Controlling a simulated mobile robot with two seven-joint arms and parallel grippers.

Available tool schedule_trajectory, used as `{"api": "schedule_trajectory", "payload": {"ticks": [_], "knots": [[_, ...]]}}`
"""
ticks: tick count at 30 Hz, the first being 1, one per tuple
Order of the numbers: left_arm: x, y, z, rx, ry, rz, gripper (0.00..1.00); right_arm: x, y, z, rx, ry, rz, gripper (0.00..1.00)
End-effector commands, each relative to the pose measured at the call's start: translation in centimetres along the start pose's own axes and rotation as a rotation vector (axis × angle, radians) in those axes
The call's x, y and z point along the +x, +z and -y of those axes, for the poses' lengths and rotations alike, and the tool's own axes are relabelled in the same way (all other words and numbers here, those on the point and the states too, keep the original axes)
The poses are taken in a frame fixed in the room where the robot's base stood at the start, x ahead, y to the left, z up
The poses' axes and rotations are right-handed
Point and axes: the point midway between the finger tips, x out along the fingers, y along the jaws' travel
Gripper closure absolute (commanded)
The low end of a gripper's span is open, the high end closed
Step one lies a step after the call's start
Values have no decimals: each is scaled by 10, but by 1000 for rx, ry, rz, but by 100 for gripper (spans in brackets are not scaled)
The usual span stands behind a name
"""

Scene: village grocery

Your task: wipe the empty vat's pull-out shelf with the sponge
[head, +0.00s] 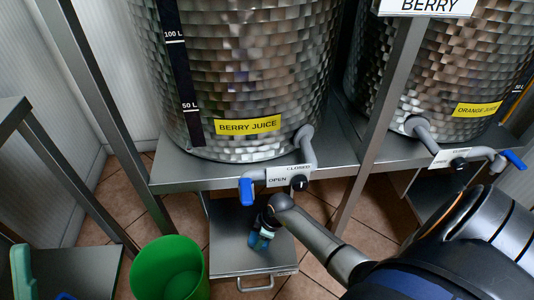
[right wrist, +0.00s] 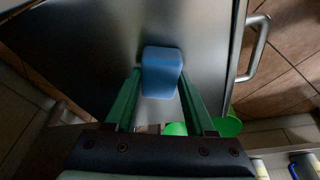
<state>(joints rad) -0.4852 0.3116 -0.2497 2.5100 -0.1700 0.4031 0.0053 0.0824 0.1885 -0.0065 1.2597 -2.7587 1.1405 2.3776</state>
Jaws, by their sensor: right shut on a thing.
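The pull-out shelf (head: 229,228) is a grey metal plate with a bar handle at its front, extended below the vat labelled BERRY JUICE (head: 240,80). It also shows in the right wrist view (right wrist: 100,45). My right gripper (head: 262,236) reaches down over the shelf. Its green fingers are shut on a blue sponge (right wrist: 161,72), which is at or close to the shelf surface; I cannot tell if it touches. In the head view the sponge is mostly hidden by the gripper.
A blue-handled tap (head: 246,192) and an OPEN/CLOSED dial plate (head: 288,177) overhang the shelf. A green bucket (head: 170,272) stands left of the shelf. A metal post (head: 378,120) rises to the right. The ORANGE JUICE vat (head: 450,80) is at the right.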

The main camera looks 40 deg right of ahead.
Motion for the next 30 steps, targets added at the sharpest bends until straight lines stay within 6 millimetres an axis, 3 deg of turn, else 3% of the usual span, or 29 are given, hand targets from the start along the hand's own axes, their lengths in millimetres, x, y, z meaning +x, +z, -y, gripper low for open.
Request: {"api": "schedule_trajectory", "payload": {"ticks": [4, 15, 26, 30], "knots": [[0, 0, 0, 0, 0, 0, 15, 6, -8, 8, 0, -8, 3, 100], [0, -2, 2, 23, -3, -8, 15, 7, -8, 11, 0, -12, 7, 100], [26, -30, 17, 76, -8, -14, 15, -30, -18, 8, 0, -7, 4, 100], [28, -13, 20, 63, -21, 74, 15, -40, -21, 7, 0, -6, 4, 100]]}}
